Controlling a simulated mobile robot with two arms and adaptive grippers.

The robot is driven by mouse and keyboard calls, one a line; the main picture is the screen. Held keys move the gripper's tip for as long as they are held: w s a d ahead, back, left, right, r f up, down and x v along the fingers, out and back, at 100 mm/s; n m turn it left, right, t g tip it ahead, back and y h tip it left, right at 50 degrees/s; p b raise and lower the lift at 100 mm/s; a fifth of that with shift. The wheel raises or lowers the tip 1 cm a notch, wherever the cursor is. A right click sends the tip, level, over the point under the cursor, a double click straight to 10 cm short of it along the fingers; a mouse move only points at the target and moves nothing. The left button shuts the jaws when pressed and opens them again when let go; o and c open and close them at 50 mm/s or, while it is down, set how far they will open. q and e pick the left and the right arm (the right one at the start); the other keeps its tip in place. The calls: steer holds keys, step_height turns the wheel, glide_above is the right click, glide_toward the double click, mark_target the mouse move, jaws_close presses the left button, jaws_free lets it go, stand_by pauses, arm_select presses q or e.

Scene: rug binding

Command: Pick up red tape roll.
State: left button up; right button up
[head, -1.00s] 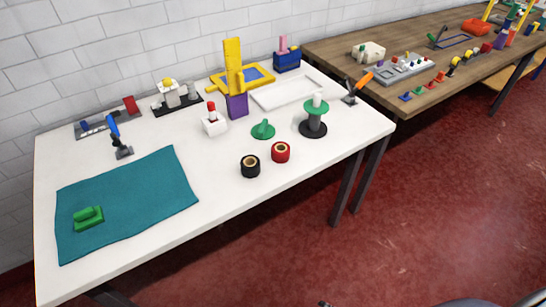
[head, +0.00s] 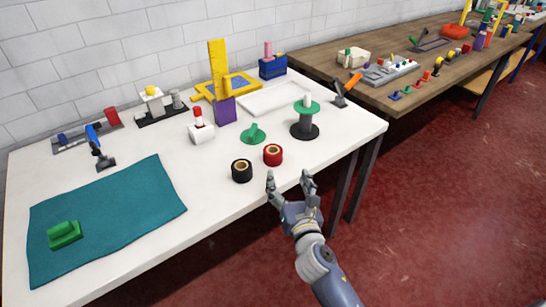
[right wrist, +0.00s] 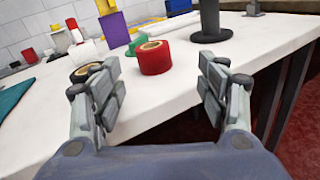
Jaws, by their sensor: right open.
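The red tape roll (head: 273,155) lies flat on the white table near its front edge, its tan core facing up. In the right wrist view the red tape roll (right wrist: 154,58) shows between my open fingers, a little beyond their tips. My right gripper (head: 290,178) is open and empty, in front of the roll at the table's front edge, apart from it. It also shows in the right wrist view (right wrist: 160,75). A black tape roll (head: 241,171) lies just left of the red one. My left gripper is not in view.
A teal cloth (head: 110,220) with a green block (head: 64,235) covers the left side. White table surface is bare between cloth and rolls.

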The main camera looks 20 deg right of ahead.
mark_target(275, 157)
steer(key=w, duration=0.2)
steer(key=w+n, duration=0.1)
steer(key=w, duration=0.1)
steer(key=w+a+n, duration=0.1)
steer(key=shift+w+r+y, duration=0.25)
steer(key=shift+w+y, duration=0.05)
steer(key=shift+w, duration=0.1)
steer(key=shift+w+d+f, duration=0.15)
steer(key=shift+w, duration=1.3)
steer(key=shift+w+d+f, duration=0.15)
steer(key=shift+w, duration=1.3)
steer(key=c, duration=1.2)
